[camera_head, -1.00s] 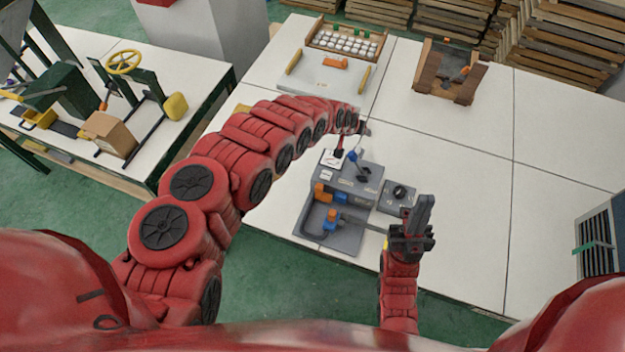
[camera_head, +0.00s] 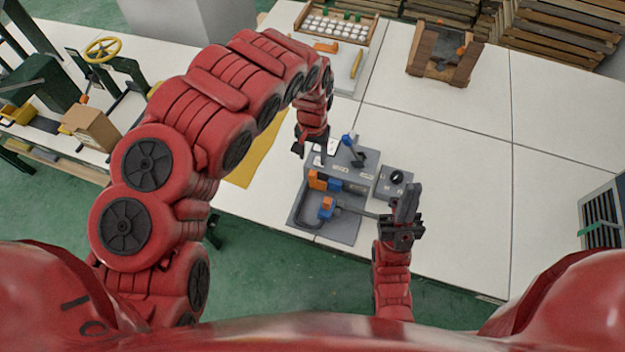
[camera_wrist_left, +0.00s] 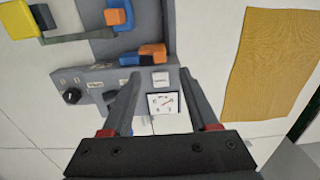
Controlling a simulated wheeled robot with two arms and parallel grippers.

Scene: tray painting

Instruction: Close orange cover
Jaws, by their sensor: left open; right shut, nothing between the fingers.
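The grey device (camera_head: 346,228) stands on the white table in the head view. An orange cover piece (camera_head: 316,181) sits on its left part beside a blue piece (camera_head: 334,184); both also show in the left wrist view, the orange one (camera_wrist_left: 152,51) above my fingertips. Whether it is open or shut is unclear. My left gripper (camera_head: 310,148) is open and points down behind the device's left end; in its wrist view (camera_wrist_left: 160,90) the white gauge (camera_wrist_left: 164,103) lies between the fingers. My right gripper (camera_head: 404,208) is shut and empty, to the right of the device.
A second orange-and-blue part (camera_head: 327,206) sits nearer on the device, with a grey lever running right. A blue-tipped switch (camera_head: 349,141) rises near my left gripper. A dial box (camera_head: 396,183) stands at right. A yellow sheet (camera_head: 262,145) lies left.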

